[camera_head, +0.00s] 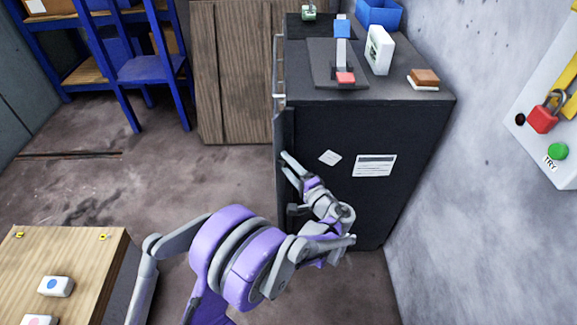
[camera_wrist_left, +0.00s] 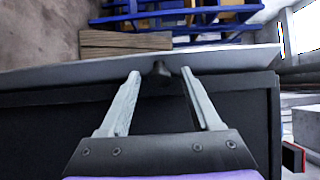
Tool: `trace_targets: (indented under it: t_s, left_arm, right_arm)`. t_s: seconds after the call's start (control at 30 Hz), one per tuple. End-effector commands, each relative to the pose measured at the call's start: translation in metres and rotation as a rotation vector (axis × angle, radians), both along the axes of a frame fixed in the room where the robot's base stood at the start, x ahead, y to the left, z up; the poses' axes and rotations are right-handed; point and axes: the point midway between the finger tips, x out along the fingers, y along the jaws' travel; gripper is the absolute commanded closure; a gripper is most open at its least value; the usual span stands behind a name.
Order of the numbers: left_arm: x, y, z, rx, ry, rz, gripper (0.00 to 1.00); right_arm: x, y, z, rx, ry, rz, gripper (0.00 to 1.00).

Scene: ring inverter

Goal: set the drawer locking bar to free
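The dark drawer cabinet (camera_head: 410,125) stands at the right, against the wall. A narrow grey upright strip (camera_head: 284,130), which looks like the locking bar, runs along its left edge. In the left wrist view the strip (camera_wrist_left: 60,75) crosses the picture, with a small dark knob (camera_wrist_left: 161,69) on it. My left gripper (camera_head: 286,163) is at the strip. In the left wrist view its fingers (camera_wrist_left: 160,74) are apart, one on each side of the knob, with gaps visible. The bar's lower part is hidden behind my arm. My right gripper is out of view.
A wooden-topped bench (camera_head: 90,255) is at lower left. A red padlock (camera_head: 543,117) hangs at right. The floor left of the cabinet is clear.

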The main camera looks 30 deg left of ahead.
Motion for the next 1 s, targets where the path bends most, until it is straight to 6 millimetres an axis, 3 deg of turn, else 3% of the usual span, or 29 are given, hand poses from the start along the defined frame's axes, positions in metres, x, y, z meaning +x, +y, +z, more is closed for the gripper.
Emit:
trace_targets:
  t_s: [0.27, 0.7, 1.0]
  left_arm:
    - [-0.003, -0.008, 0.0, -0.001, 0.0, -0.002, 0.36]
    - [-0.039, -0.082, 0.001, -0.001, 0.0, -0.004, 0.36]
    - [-0.048, -0.097, 0.0, 0.0, 0.0, 0.0, 0.36]
  right_arm:
    - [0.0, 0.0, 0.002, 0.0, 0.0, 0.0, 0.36]
    - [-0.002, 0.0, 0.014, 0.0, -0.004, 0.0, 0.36]
    - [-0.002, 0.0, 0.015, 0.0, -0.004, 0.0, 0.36]
